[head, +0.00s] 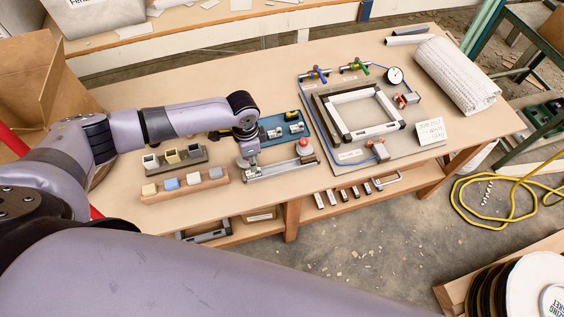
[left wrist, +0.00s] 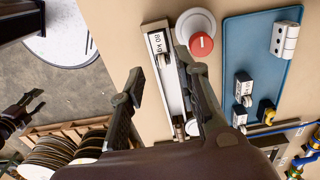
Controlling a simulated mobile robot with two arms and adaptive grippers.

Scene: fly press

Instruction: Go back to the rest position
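My left gripper (head: 250,160) is over the grey metal rail (head: 284,171) at the table's front, beside the red knob (head: 304,145). In the left wrist view the fingers of my left gripper (left wrist: 160,72) are apart, with nothing held between them. The rail (left wrist: 160,50), with a label reading about "80 kg", and the red knob (left wrist: 201,44) lie beyond the fingers. One finger overlaps the rail in this view; I cannot tell whether it touches. My right gripper (left wrist: 36,101) is small at the left edge of the wrist view, away from the table, fingers apart and empty.
A blue tray (head: 271,126) with small metal parts lies behind the rail. Two block holders (head: 185,187) stand left of it. A board with a clamped frame (head: 372,132) and a white roll (head: 455,75) are to the right. A cardboard box (head: 40,95) is at the left.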

